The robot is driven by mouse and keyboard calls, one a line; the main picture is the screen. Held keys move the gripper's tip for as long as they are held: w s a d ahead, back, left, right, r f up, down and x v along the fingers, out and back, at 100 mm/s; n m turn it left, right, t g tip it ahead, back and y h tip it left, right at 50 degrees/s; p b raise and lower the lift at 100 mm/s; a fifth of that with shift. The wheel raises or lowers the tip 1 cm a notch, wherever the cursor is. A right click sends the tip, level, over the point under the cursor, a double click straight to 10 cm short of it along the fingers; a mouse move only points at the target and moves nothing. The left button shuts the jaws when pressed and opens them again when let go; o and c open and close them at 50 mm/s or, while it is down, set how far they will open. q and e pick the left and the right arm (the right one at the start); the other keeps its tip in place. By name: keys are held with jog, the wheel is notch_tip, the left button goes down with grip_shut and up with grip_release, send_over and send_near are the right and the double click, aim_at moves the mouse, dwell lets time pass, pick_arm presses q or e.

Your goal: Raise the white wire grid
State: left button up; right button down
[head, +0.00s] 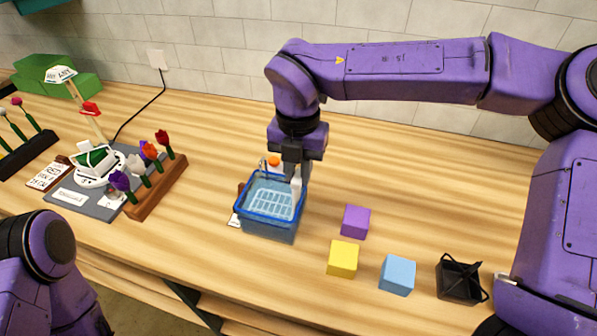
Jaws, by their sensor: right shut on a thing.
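The white wire grid (272,204) shows inside the blue see-through basin (268,236), low within its walls. A pale upright part stands at the basin's right back side, right below my right gripper (295,172). My right gripper points down there and is shut on this part, which appears to belong to the grid; the fingertips are small and partly hidden. My left gripper is out of view; only part of my left arm shows at the lower left.
Purple (355,221), yellow (342,258) and blue (397,275) cubes and a black open container (459,279) lie right of the basin. A wooden rack (158,188) with several flowers stands left. Table between is clear.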

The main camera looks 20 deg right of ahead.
notch_tip(320, 180, up, 6)
jog(key=shift+f+p, duration=0.15)
jog(key=shift+p, duration=1.05)
jog(key=shift+w+f, duration=0.1)
jog(key=shift+w, duration=0.05)
jog(key=c, duration=1.1)
grip_release()
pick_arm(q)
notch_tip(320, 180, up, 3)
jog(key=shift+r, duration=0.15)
pick_arm(e)
jog(key=shift+o, duration=0.5)
pick_arm(q)
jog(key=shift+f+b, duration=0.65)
jog(key=shift+b, duration=0.15)
pick_arm(e)
notch_tip(320, 180, up, 11)
jog(key=shift+f, duration=0.15)
jog(key=shift+s+d, duration=0.1)
jog(key=shift+s, duration=0.1)
